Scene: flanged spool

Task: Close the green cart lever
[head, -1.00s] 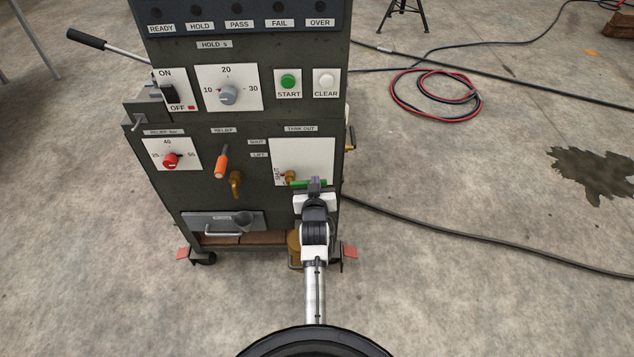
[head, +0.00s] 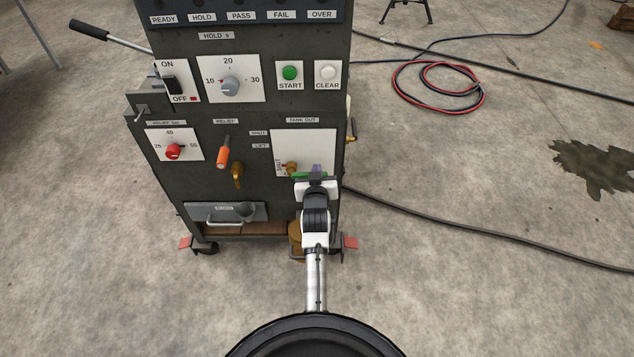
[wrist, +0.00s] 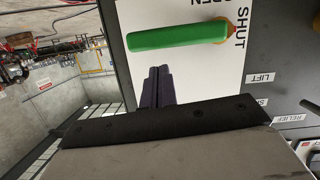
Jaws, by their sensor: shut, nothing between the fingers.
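The green lever (wrist: 178,36) lies across the white TANK OUT plate in the wrist view, beside the printed words OPEN and SHUT. In the head view the green lever (head: 308,175) points right from its brass valve (head: 291,167), partly hidden behind my gripper. My gripper (head: 316,171) is in front of the plate at the lever's right part. In the wrist view my gripper (wrist: 158,70) has its purple fingers together and empty, with the tips just below the lever. I cannot tell whether they touch it.
The dark cart (head: 250,150) also carries an orange relief lever (head: 223,152), a red knob (head: 173,152) and a grey drawer (head: 226,214). A black hose (head: 450,222) runs along the floor at the right.

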